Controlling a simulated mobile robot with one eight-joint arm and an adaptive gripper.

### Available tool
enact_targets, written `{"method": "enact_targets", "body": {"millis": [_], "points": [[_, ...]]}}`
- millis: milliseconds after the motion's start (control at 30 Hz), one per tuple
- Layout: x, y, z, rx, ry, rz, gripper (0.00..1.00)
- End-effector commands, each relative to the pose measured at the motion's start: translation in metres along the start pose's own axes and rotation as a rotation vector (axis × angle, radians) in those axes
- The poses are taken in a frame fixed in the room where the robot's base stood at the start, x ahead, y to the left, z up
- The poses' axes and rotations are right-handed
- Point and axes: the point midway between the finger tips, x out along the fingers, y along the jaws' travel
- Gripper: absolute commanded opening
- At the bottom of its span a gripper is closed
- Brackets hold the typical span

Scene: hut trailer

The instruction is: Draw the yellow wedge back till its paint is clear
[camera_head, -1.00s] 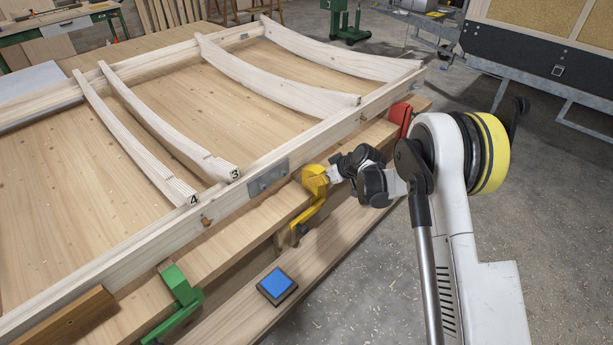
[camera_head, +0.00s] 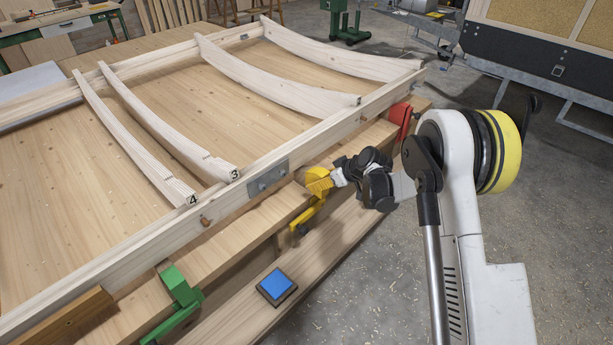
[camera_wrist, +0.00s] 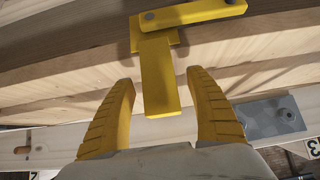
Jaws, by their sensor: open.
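The yellow wedge (camera_wrist: 160,75) is a yellow bar with a crosspiece at its top in the wrist view. In the head view, its lower yellow part (camera_head: 309,214) hangs at the bench edge, and my gripper hides its top. My gripper (camera_head: 317,183) is over the wedge, beside the frame's near rail. In the wrist view, the yellow ribbed fingers of my gripper (camera_wrist: 159,80) are open, one on each side of the bar, with visible gaps. Whether they are level with the bar in depth I cannot tell.
A red piece (camera_head: 400,114) and a green piece (camera_head: 180,287) sit along the same bench edge. A metal plate (camera_head: 268,180) is on the frame rail (camera_head: 130,245), close to my gripper. A blue-topped block (camera_head: 276,284) rests on the lower ledge. Curved ribs cross the frame.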

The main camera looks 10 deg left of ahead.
Motion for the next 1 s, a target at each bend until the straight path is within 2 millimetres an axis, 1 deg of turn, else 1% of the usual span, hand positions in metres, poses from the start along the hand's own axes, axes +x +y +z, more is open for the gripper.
{"method": "enact_targets", "body": {"millis": [800, 1000], "points": [[-0.064, 0.001, 0.026, 0.001, 0.001, 0.002, 0.65], [-0.070, 0.000, 0.029, 0.000, 0.001, 0.000, 0.65]]}}
